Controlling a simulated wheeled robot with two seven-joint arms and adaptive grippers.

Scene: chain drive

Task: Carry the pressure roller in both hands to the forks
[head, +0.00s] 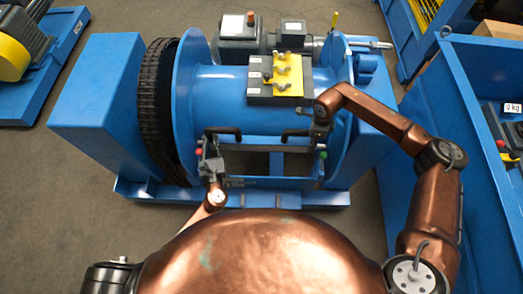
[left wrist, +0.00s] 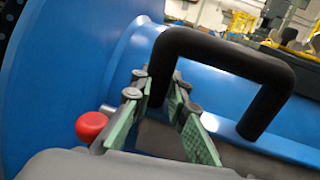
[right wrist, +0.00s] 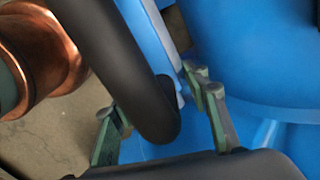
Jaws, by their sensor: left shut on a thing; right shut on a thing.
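The pressure roller shows mainly by its black bent handles, a left one (head: 222,131) and a right one (head: 296,134), low in front of the blue drum. My left gripper (head: 210,152) is shut on the left handle; in the left wrist view its green-padded fingers straddle one leg of that handle (left wrist: 228,52). My right gripper (head: 321,108) is shut on the right handle, whose dark bar (right wrist: 110,60) runs between the fingers in the right wrist view. The roller body is mostly hidden. I cannot make out the forks clearly; a red knob (head: 198,152) and a green knob (head: 323,155) flank the front opening.
The large blue drum (head: 225,90) stands behind, with a black chain (head: 158,100) on its left. A yellow clamp block (head: 288,72) sits on top, a grey motor (head: 238,42) behind. A blue bin (head: 455,95) stands close on the right.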

